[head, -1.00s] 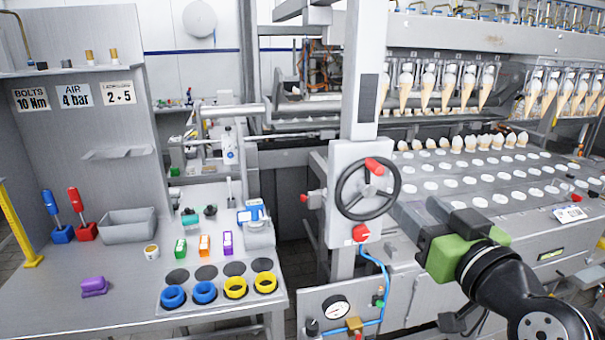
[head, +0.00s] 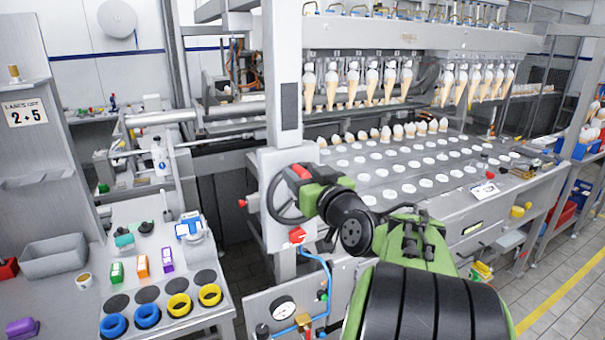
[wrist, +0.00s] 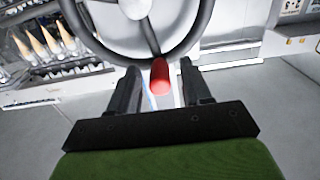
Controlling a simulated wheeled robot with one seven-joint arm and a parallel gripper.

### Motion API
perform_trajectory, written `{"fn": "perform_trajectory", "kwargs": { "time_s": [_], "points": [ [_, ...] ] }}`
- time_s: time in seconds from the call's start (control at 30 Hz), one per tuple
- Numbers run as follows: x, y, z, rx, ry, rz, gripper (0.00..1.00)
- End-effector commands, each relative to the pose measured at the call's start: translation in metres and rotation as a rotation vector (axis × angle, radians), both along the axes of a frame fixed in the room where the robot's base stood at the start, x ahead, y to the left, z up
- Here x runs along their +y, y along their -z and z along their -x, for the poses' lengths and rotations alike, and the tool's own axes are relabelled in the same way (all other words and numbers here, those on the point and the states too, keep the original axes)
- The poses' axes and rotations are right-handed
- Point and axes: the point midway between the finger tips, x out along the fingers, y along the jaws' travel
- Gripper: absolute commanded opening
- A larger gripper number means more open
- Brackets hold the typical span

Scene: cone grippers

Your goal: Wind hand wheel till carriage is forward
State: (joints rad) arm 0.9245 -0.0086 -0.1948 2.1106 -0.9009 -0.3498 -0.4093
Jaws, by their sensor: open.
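The dark hand wheel (head: 271,207) is mounted on a pale grey box on the machine's post, partly hidden by my gripper. Its red handle (head: 301,172) is near the top of the rim. In the wrist view, the wheel (wrist: 152,30) fills the top and the red handle (wrist: 160,76) points between my fingertips. My gripper (wrist: 160,88) is open, one finger on each side of the handle, with gaps visible. In the head view, my gripper (head: 306,186) is at the wheel. Cone grippers holding cones (head: 352,84) hang in rows behind; which part is the carriage is unclear.
A red knob (head: 297,235) sits just below the wheel, with a blue hose and pressure gauge (head: 283,310) lower down. A perforated plate (head: 400,170) extends right of the post. A bench with coloured rings (head: 179,305) stands at the left.

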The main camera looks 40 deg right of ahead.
Motion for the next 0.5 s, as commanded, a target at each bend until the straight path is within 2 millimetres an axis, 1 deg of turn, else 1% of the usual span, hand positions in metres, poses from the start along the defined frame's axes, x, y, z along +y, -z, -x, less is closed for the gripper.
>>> {"fn": "perform_trajectory", "kwargs": {
  "time_s": [0.07,0.2,0.37,0.5],
  "points": [
    [0.0001,0.0002,0.0003,0.0,0.0,0.0,0.47],
    [0.0001,0.0003,0.0005,0.001,0.0,0.0,0.26],
    [0.0003,0.0003,0.0005,0.001,0.0,0.0,0.01],
    [0.0002,0.0003,0.0007,0.001,0.0,0.0,0.0]
  ]
}}
